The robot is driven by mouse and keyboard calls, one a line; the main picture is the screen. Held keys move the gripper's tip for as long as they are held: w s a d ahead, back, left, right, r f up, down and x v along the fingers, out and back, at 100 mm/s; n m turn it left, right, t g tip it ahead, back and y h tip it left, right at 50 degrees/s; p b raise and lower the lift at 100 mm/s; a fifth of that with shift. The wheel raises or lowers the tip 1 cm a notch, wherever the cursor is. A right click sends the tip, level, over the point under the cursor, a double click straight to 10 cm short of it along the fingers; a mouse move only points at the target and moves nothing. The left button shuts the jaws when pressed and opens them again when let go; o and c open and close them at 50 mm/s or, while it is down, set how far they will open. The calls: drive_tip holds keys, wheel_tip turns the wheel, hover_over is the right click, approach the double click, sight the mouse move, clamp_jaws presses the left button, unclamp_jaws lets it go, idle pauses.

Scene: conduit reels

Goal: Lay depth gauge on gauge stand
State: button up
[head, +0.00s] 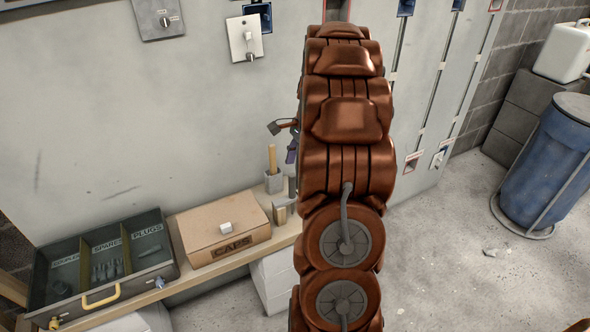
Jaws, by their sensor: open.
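My brown segmented arm fills the middle of the head view and hides much of the bench's right end. A small part of my gripper (282,127) seems to show at the arm's left edge, above the bench; the rest is behind the arm. A small purple piece shows just below it, too covered to identify. I cannot make out the depth gauge or the gauge stand for certain. A grey cup (274,183) with a wooden-handled tool stands on the bench beside the arm, with small grey and tan items near it.
A wooden bench (200,272) along the wall holds a dark divided tray (164,269) with a yellow handle and a cardboard CAPS box (196,256). Switch boxes hang on the grey wall panel. A blue barrel (545,165) stands right; the floor before it is mostly clear.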

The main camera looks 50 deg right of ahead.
drive_tip(key=v, duration=0.9)
drive_tip(key=s+a+n+g, duration=0.15)
drive_tip(key=a+n, duration=0.25)
drive_tip(key=a, duration=0.4)
drive_tip(key=s+a+n, duration=0.2)
drive_tip(key=a+n, duration=0.1)
drive_tip(key=a, duration=0.5)
drive_tip(key=s+a+n+g, duration=0.15)
drive_tip(key=a+n, duration=0.25)
drive_tip(key=a, duration=0.5)
drive_tip(key=s+a+f+n+h, duration=0.1)
drive_tip(key=s+a+f+n, duration=0.3)
drive_tip(key=s, duration=0.5)
drive_tip(key=s+a+f+n+h, duration=0.2)
drive_tip(key=s+a+n, duration=0.4)
drive_tip(key=s+a, duration=0.15)
wheel_tip(320, 180, up, 20)
drive_tip(key=s+p, duration=0.1)
drive_tip(key=p, duration=1.7)
drive_tip(key=shift+d+n, duration=0.3)
drive_tip(key=shift+d, duration=0.1)
